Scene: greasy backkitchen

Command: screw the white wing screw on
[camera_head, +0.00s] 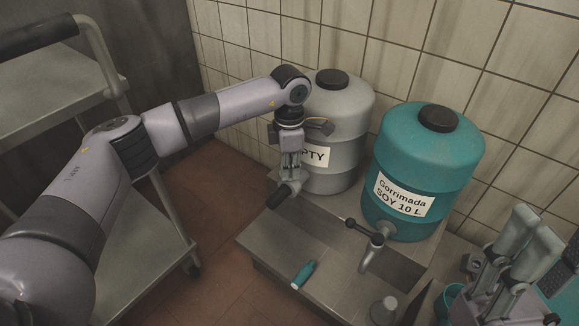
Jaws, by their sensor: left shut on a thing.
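My left gripper (287,184) points down at the lower left front of the grey barrel (345,120) labelled "...PTY". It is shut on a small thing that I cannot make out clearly. A dark cylindrical piece (278,197) shows at its fingertips; I cannot tell what it belongs to. I cannot pick out the white wing screw; the gripper may hide it. The teal barrel (428,155) labelled "Gorrimada SOY 10 L" stands to the right, with a metal tap (370,255) and black lever (356,227) at its foot.
The barrels stand on a raised step of a metal counter (270,255). A teal-handled thing (303,274) and a small pale bottle (383,309) are on the lower part. A metal trolley (60,85) is at the left, tiled wall behind.

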